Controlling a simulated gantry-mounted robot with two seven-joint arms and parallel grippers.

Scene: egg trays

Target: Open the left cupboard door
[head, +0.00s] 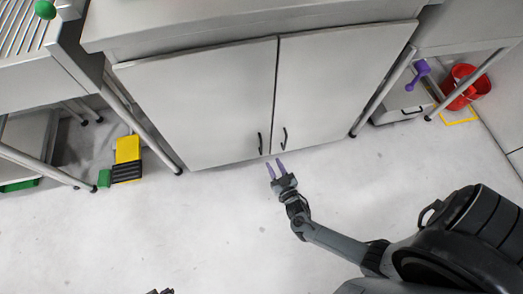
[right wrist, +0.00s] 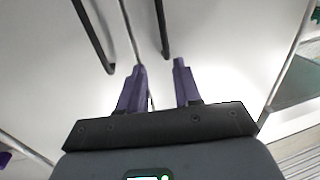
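The left cupboard door (head: 200,105) is a pale grey panel, closed, with a dark vertical handle (head: 260,143) at its lower right edge. The right cupboard door (head: 335,85), also closed, has its own handle (head: 284,138). My right gripper (head: 275,168) is open and empty, its purple fingers just below the handles and not around either. The right wrist view looks upside down: the left door's handle (right wrist: 162,30) is right of the door gap, beyond the open fingers (right wrist: 158,68). A dark bit at the head view's bottom edge may be my left gripper (head: 159,291); its state is unclear.
A yellow and black object (head: 127,158) and a green block (head: 104,178) are on the floor at left. A red bucket (head: 465,85) and a purple object (head: 418,75) are at right. The floor (head: 190,225) before the cupboard is clear.

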